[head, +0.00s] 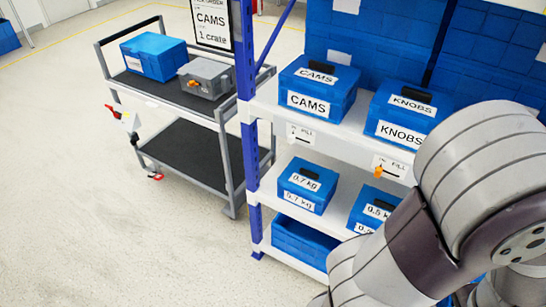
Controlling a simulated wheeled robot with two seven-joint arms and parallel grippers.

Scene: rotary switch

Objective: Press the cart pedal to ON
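A grey cart (150,93) with dark shelves stands at the left. A small red part (155,176), which looks like the pedal, is low at its near left leg, close to the floor. Its setting is too small to read. A red handle-like part (110,111) with a white tag is higher up on the cart's left end. A large arm link of mine fills the lower right, in front of the rack. Neither of my grippers shows in the head view, and the arm is far from the cart.
A blue crate (153,56) and a grey box (206,77) with an orange knob sit on the cart's top. A rack (247,110) with blue posts and labelled blue bins stands right of the cart. The floor (90,245) left of and before the cart is clear.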

